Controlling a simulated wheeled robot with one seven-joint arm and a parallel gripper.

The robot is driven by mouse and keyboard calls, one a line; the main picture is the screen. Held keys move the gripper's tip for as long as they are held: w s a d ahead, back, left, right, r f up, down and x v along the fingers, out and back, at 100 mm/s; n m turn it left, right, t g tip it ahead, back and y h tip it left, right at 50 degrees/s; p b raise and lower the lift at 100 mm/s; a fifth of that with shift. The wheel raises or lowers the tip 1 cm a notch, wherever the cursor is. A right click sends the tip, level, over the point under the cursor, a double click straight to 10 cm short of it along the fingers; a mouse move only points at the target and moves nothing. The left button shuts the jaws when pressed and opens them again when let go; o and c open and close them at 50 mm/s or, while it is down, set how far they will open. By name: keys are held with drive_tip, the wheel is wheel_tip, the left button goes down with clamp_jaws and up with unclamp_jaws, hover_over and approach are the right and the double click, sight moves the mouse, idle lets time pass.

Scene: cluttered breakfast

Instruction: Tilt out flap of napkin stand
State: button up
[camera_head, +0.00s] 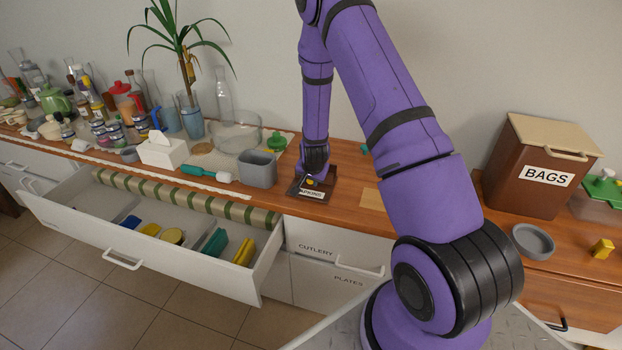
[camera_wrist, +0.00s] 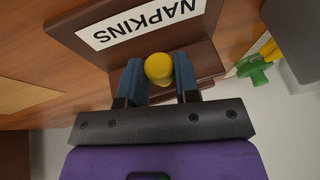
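The napkin stand is a dark brown wooden box with a white label reading NAPKINS (camera_wrist: 140,24), upside down in the wrist view. A yellow knob (camera_wrist: 159,68) sticks out from its flap. In the head view the stand (camera_head: 328,184) is on the wooden counter, partly hidden by my arm, with the label near its front. How far the flap is tilted is hard to tell.
A grey bin (camera_head: 257,169) and a green-handled brush (camera_head: 207,173) are left of the stand. An open drawer (camera_head: 150,262) juts out below. A brown BAGS box (camera_head: 533,190) stands at the right. Bottles and jars crowd the far left.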

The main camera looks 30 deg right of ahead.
drive_tip(key=shift+s+a+f+t+h, duration=0.2)
drive_tip(key=shift+a+f+t+h, duration=0.1)
drive_tip(key=shift+t+h, duration=0.1)
drive_tip(key=shift+s+f+t+h, duration=0.1)
drive_tip(key=shift+f+t+h, duration=0.05)
drive_tip(key=shift+t+h, duration=0.4)
drive_tip(key=o, duration=0.9)
drive_tip(key=v, duration=1.1)
